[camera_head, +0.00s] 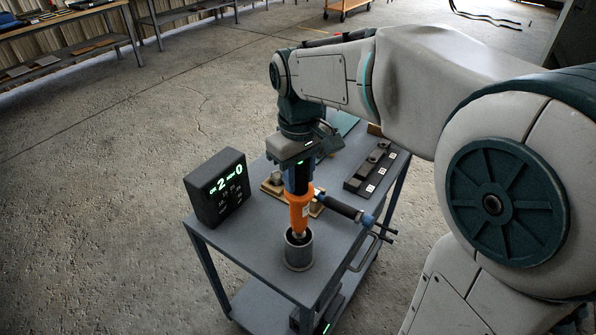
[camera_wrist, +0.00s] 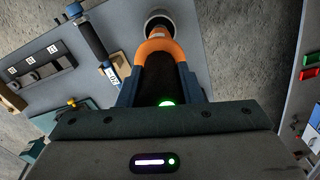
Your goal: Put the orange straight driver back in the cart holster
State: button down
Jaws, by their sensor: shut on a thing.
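The orange straight driver (camera_head: 300,212) hangs upright, nose down, in my gripper (camera_head: 297,182) over the cart. My gripper is shut on its upper body. The grey round holster cup (camera_head: 299,254) stands on the cart top directly below the driver. The driver's nose is at the cup's mouth; I cannot tell whether it is inside or just above. In the wrist view the orange driver body (camera_wrist: 158,47) shows between my gripper's fingers (camera_wrist: 160,85), and the cup (camera_wrist: 158,20) lies beyond it, its opening partly hidden by the driver.
A black display box (camera_head: 217,187) with green digits stands on the cart's left side. A dark-handled tool with a blue collar (camera_head: 345,208) lies right of the driver. A dark block with labelled positions (camera_head: 370,168) sits at the back right. The cart's front left top (camera_head: 250,250) is clear.

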aim_at(299, 199)
jog(key=shift+f+b, duration=2.25)
jog(key=shift+f, duration=1.05)
jog(key=c, duration=0.9)
grip_release()
jog(key=shift+f, duration=0.1)
notch_tip(299, 199, up, 14)
jog(key=shift+w+f, duration=0.1)
jog(key=shift+d+f, duration=0.15)
jog(key=shift+d, duration=0.1)
jog(key=s+d+f+m+t, duration=0.1)
jog(key=s+d+f+m, duration=0.1)
jog(key=s+d+f, duration=0.1)
jog(key=s+d+f+m+t, duration=0.1)
jog(key=s+d+f+m, duration=0.2)
jog(key=f, duration=0.4)
jog(key=s+d+f+m+t, duration=0.1)
jog(key=s+d+f+m, duration=0.1)
jog(key=s+d+f, duration=0.3)
jog(key=shift+s+d+f, duration=0.1)
jog(key=shift+s+f, duration=0.1)
jog(key=shift+s, duration=0.65)
